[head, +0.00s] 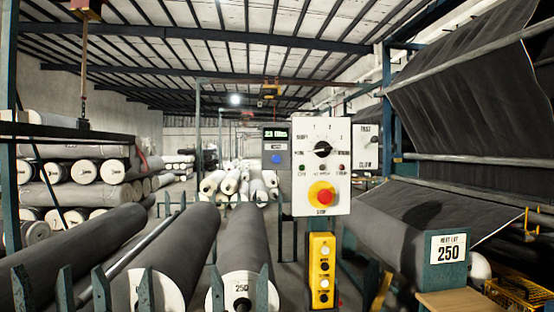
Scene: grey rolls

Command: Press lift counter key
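A grey counter box (283,176) stands left of a white control panel, partly hidden behind the panel's left edge. It has a lit green display (276,134), whose text is too small to read surely. Below the display is a round blue key (276,159), in plain view with nothing touching it. I cannot tell from its label whether this is the lift counter. My gripper is not in view.
The white panel (333,158) carries a black dial (322,149) and a red stop button (324,196) on yellow. A yellow button box (321,283) is below. Grey rolls (172,262) fill the left front. A "250" sign (448,249) stands right.

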